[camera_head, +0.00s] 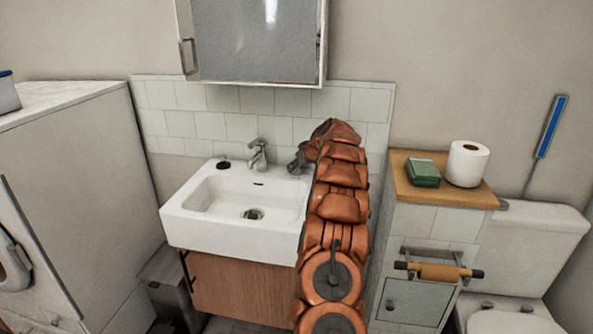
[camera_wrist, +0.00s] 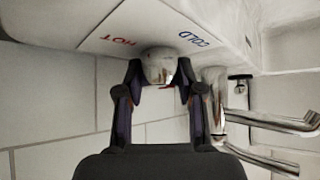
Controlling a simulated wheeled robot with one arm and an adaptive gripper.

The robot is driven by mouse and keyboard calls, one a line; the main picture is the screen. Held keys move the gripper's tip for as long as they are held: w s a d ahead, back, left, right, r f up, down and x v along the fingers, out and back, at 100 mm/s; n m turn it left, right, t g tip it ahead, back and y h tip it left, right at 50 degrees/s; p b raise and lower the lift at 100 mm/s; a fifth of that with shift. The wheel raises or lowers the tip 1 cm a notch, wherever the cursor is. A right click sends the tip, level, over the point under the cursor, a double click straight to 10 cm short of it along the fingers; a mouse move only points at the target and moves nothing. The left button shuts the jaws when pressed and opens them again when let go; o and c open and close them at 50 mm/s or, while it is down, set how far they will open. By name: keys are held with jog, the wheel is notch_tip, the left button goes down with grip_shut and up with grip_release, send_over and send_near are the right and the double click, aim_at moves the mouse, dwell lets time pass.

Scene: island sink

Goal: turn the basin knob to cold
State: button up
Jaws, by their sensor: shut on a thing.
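The basin knob (camera_wrist: 158,64) is a round silvery knob at the top middle of the wrist view. My gripper (camera_wrist: 159,76) is shut on it, one dark finger on each side. A red HOT label (camera_wrist: 118,42) is on the white surface to the knob's left, and a blue COLD label (camera_wrist: 194,39) is to its right. A small reddish mark shows at the knob's lower edge; which way the knob points is unclear. In the head view my gripper (camera_head: 300,160) is at the back right of the white basin (camera_head: 190,228), and the knob is hidden there.
A chrome faucet (camera_head: 258,153) stands at the basin's back, left of my gripper. A mirror cabinet (camera_head: 255,40) hangs above. A wooden-topped cabinet (camera_head: 408,185) with a green box (camera_head: 423,172) and paper roll (camera_head: 466,163) stands right of my arm.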

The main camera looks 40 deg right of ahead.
jog(key=shift+r+m+h+p, duration=0.2)
jog(key=shift+m+h+p, duration=0.25)
jog(key=shift+m+h, duration=0.35)
jog(key=shift+f+m+g+h+p, duration=0.1)
jog(key=shift+m+g+h+p, duration=0.2)
jog(key=shift+m+p, duration=0.25)
jog(key=shift+f, duration=0.1)
jog(key=o, duration=1.2)
jog(key=shift+c, duration=0.2)
jog(key=v, duration=1.2)
